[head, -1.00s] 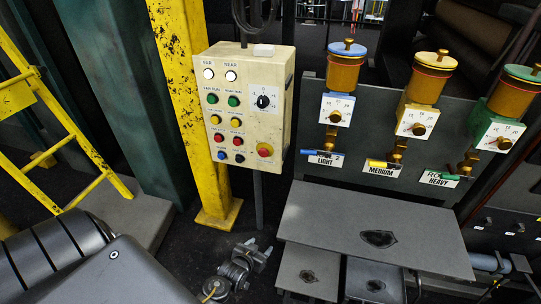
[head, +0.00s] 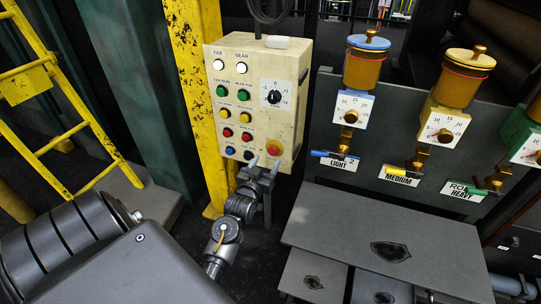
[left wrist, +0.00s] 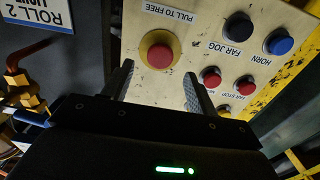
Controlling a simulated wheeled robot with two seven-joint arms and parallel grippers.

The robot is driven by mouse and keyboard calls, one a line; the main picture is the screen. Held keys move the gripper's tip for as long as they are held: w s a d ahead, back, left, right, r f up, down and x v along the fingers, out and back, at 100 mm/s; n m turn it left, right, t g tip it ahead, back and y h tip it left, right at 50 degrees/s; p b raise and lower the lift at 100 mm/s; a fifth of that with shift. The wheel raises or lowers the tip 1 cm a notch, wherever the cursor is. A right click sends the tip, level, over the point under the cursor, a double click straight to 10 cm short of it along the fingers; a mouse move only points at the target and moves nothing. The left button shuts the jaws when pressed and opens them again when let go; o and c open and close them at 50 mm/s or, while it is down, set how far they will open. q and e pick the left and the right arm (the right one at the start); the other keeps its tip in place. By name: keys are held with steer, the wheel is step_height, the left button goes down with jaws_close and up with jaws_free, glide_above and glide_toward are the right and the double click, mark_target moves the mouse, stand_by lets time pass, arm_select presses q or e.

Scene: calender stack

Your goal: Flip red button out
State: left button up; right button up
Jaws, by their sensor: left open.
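The red button (head: 274,148) is a round red mushroom head on a yellow ring, low at the right of the cream control box (head: 290,75). In the left wrist view the red button (left wrist: 160,52) appears beyond and between my finger ends, near a "PULL TO FREE" label (left wrist: 169,12). My left gripper (head: 263,163) is open, just below the button in the head view. In the left wrist view my left gripper (left wrist: 158,70) has nothing between its fingers; contact with the button cannot be told. My right gripper is not in view.
Several other buttons and a black dial (head: 273,97) share the box. A yellow post (head: 200,60) stands behind it. A grey panel with blue (head: 363,65), yellow (head: 462,75) and green-topped lubricators is at right, above a grey shelf (head: 350,225).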

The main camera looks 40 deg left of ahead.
mark_target(272, 152)
arm_select(q)
steer(key=x, duration=0.5)
